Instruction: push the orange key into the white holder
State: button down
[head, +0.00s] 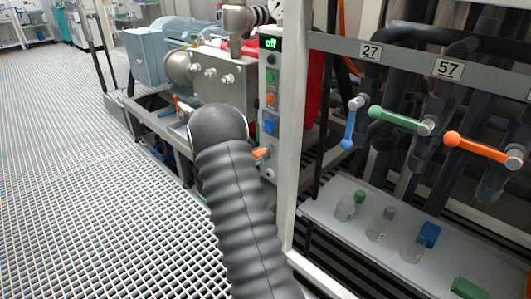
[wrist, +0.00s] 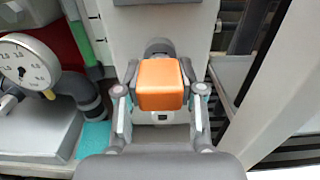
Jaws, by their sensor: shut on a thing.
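The orange key (wrist: 160,82) is a block with rounded edges in the middle of the wrist view. My gripper (wrist: 159,96) is shut on it, one finger on each side. In the head view a small orange part of the key (head: 261,153) shows just right of my dark ribbed arm, against the lower control panel; my gripper is hidden there. A grey rounded part (wrist: 158,46) shows right behind the key. A small pale round fitting on the panel (head: 269,174) may be the white holder. I cannot tell whether the key is touching it.
The control panel (head: 269,84) carries several coloured buttons and a lit display. A white post (head: 291,130) stands right of it. Valves with blue, green and orange handles (head: 480,148) and a shelf with bottles (head: 345,240) are at right. A pressure gauge (wrist: 25,62) is left of my gripper.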

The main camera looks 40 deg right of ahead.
jog(key=shift+s+a, duration=0.2)
jog(key=shift+a, duration=2.15)
jog(key=w+a+f+n+t+y, duration=0.1)
jog(key=a+n+t+y, duration=0.5)
jog(key=a, duration=1.1)
jog(key=a+f+n+t+y, duration=0.1)
jog(key=a+n+t+y, duration=0.5)
jog(key=a, duration=1.1)
jog(key=n+t, duration=0.1)
jog(key=t, duration=0.3)
jog(key=shift+w+f+n+y, duration=0.2)
jog(key=shift+w+n+y, duration=0.15)
jog(key=shift+n+y, duration=0.05)
jog(key=shift+a, duration=0.1)
